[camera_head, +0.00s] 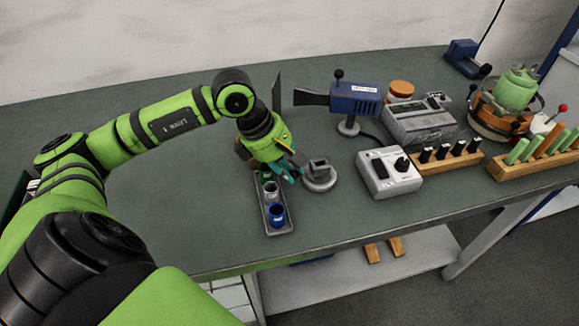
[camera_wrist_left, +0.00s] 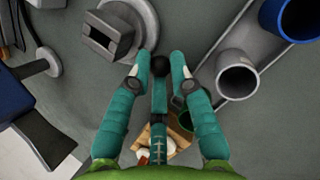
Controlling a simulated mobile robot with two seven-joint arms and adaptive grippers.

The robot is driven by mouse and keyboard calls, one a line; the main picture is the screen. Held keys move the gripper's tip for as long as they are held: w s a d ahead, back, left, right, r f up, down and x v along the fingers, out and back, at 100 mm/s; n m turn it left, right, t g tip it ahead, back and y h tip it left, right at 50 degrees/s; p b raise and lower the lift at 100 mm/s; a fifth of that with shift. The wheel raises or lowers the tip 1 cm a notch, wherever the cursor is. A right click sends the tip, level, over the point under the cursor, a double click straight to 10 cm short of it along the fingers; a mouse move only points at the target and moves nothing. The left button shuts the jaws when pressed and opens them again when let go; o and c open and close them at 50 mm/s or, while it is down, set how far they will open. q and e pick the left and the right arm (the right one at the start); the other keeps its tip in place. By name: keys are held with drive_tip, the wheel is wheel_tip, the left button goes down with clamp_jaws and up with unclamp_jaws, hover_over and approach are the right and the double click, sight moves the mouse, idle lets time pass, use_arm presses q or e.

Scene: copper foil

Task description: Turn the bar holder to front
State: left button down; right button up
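I take the grey round base with a square-slotted block on top to be the bar holder (camera_head: 319,176). It stands on the bench just right of my left gripper (camera_head: 288,172). In the left wrist view the bar holder (camera_wrist_left: 116,32) is at the top left, beyond the fingertips and apart from them. My left gripper (camera_wrist_left: 160,66) points down with its teal fingers spread a little. A dark round tip shows between the side fingers, and I see no object held. My right gripper is not in view.
A narrow grey tray (camera_head: 262,214) with blue, grey and green cups lies beside the left gripper. A blue tool on a stand (camera_head: 355,99), a grey control box (camera_head: 389,173) and wooden racks stand to the right. The bench front right of the tray is clear.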

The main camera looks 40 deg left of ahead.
use_arm(q)
drive_tip(key=shift+f, duration=0.1)
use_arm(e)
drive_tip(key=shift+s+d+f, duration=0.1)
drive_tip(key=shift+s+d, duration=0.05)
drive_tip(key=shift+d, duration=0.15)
